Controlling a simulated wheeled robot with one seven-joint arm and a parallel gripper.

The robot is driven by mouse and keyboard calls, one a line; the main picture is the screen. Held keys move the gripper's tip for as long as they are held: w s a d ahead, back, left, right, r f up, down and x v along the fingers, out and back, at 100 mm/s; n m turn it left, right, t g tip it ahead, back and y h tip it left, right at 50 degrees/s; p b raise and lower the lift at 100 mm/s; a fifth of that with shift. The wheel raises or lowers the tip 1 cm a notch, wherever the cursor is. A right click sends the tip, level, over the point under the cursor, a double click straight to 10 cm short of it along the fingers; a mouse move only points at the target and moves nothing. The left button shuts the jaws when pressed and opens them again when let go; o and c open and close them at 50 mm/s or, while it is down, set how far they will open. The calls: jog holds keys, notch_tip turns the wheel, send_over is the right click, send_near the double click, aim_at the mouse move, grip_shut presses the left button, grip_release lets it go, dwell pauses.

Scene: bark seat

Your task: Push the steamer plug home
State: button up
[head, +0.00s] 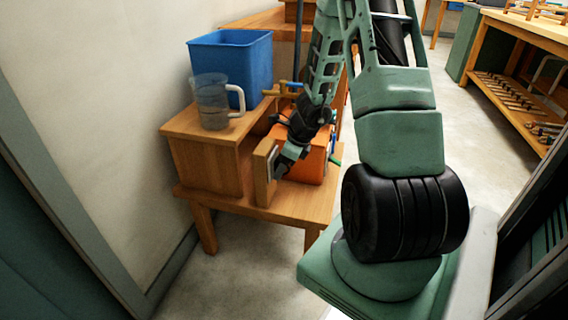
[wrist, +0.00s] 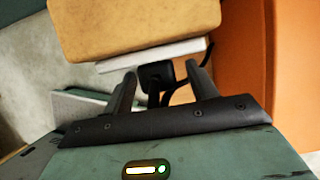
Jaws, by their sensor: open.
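A small black plug (wrist: 156,74) with a dark cord shows in the wrist view, close to a white plate (wrist: 150,55) on a wooden board (wrist: 135,25). I cannot tell how deep the plug sits in the plate. My gripper (wrist: 161,72) is open, with one finger on each side of the plug and a gap at both sides. In the head view my gripper (head: 279,170) is low beside the upright wooden board (head: 263,172); the plug is hidden there. An orange box (head: 310,163) stands just right of my gripper, and it also fills the right of the wrist view (wrist: 295,75).
A low wooden table (head: 300,203) carries these things. A wooden box (head: 204,160) at left bears a clear jug (head: 212,105), with a blue bin (head: 232,65) behind. The wall is close on the left. A workbench (head: 520,80) stands at far right, with open floor between.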

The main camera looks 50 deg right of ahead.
jog(key=p+v, duration=0.8)
jog(key=v, duration=0.9)
jog(key=shift+r+p, duration=0.2)
jog(key=shift+p, duration=0.15)
jog(key=w+a+r+n+g+y, duration=0.1)
jog(key=w+a+r+n, duration=0.15)
jog(key=a+n, duration=0.75)
jog(key=w+a+r+n+g+y, duration=0.1)
jog(key=a+r+n+g, duration=0.15)
jog(key=a+n, duration=0.85)
jog(key=s+a+r+n+h, duration=0.2)
jog(key=s+a+n, duration=0.65)
jog(key=a, duration=0.25)
jog(key=s+a+r+n+h, duration=0.1)
jog(key=s+a+r+n, duration=0.2)
jog(key=s+a+n, duration=0.55)
notch_tip(320, 180, up, 19)
jog(key=w+a+n+p, duration=0.1)
jog(key=a+p, duration=0.1)
jog(key=p, duration=1.7)
jog(key=shift+g, duration=0.35)
